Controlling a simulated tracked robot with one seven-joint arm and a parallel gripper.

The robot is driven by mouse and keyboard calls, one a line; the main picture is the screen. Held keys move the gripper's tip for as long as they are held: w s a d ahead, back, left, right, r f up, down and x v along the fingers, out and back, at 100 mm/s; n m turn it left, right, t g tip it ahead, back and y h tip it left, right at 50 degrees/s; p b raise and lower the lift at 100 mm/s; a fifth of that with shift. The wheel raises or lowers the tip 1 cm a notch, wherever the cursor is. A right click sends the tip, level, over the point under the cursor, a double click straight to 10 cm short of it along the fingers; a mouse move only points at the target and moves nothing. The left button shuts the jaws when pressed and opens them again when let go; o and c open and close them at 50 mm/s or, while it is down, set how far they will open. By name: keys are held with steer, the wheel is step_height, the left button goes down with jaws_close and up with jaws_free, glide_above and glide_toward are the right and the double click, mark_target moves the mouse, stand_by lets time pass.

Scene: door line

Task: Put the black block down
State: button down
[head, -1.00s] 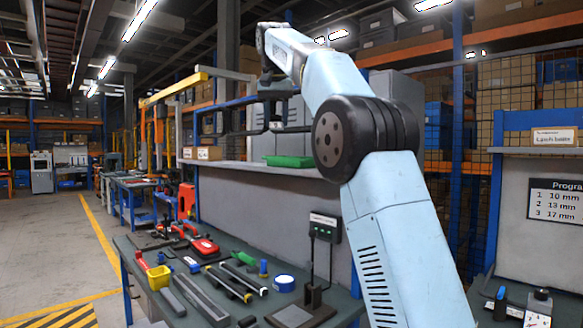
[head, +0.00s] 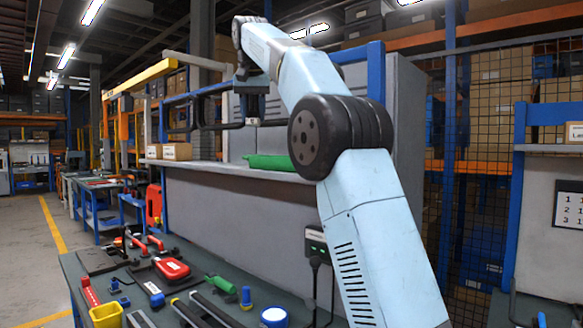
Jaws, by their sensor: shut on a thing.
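My arm rises at the right, bends at its black elbow and reaches up and left. My gripper (head: 252,108) hangs from the dark wrist at the upper middle, in front of the cabinet and above the bench's back shelf. It is small and dark here. It is shut on a dark thing, which I take to be the black block; its outline merges with the dark bars behind it. The gripper is well above and apart from the workbench (head: 85,262), whose dark top holds tools at the lower left.
The bench bears a yellow cup (head: 105,315), a red tool (head: 172,268), a green-handled tool (head: 220,283), a blue roll (head: 273,317) and several dark bars. A green tray (head: 268,162) lies on the shelf. Open floor (head: 30,250) shows at the left.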

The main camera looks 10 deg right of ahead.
steer(key=w+d+f, duration=0.1)
steer(key=d+f, duration=0.2)
steer(key=d, duration=0.1)
steer(key=w+d+f, duration=0.2)
steer(key=d+f, duration=0.1)
steer(key=d, duration=0.1)
steer(key=w+d+f, duration=0.1)
steer(key=d+f, duration=0.2)
steer(key=d, duration=0.1)
steer(key=shift+w+d, duration=0.2)
steer(key=shift+w, duration=0.15)
steer(key=shift+d+f, duration=0.15)
steer(key=shift+f, duration=0.05)
steer(key=shift+w+d+f, duration=0.1)
steer(key=shift+f, duration=1.6)
steer(key=c, duration=0.9)
jaws_free()
